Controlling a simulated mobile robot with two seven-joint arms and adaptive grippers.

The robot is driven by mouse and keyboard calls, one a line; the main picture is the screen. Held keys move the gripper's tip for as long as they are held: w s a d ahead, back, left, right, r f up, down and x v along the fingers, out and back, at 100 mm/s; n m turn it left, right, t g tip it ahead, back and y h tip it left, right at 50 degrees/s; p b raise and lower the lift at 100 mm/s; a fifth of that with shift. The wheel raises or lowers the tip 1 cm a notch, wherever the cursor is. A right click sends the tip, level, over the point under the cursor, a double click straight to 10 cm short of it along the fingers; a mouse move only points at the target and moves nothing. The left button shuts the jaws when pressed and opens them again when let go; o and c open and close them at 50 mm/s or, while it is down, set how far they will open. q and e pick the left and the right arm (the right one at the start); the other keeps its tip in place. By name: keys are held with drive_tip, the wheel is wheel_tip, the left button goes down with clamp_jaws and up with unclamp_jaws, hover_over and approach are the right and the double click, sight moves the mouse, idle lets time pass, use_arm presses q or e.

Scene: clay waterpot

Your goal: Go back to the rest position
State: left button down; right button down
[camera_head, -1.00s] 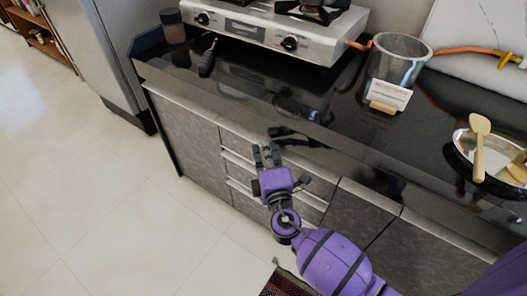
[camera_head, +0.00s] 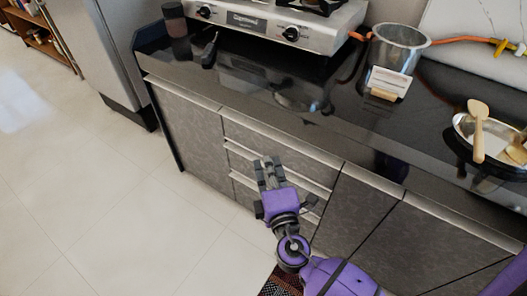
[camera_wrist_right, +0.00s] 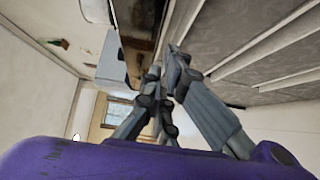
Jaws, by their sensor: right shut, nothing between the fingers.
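My right gripper (camera_head: 269,172) is in front of the drawer fronts, below the counter edge, with its arm coming up from the bottom of the head view. It is shut and empty, and touches nothing that I can see. In the right wrist view its dark fingers (camera_wrist_right: 165,75) come together near the middle, with cabinet fronts (camera_wrist_right: 270,50) to the right. My left gripper is not in view. No waterpot can be clearly made out in these views.
The black counter (camera_head: 290,95) holds a gas stove (camera_head: 265,20), a metal pot (camera_head: 398,50) with a small card (camera_head: 388,82), and a pan (camera_head: 466,122) with a wooden spoon (camera_head: 478,135). The floor (camera_head: 90,190) at left is clear.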

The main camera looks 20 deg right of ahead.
drive_tip(key=s, duration=0.3)
drive_tip(key=shift+a, duration=0.3)
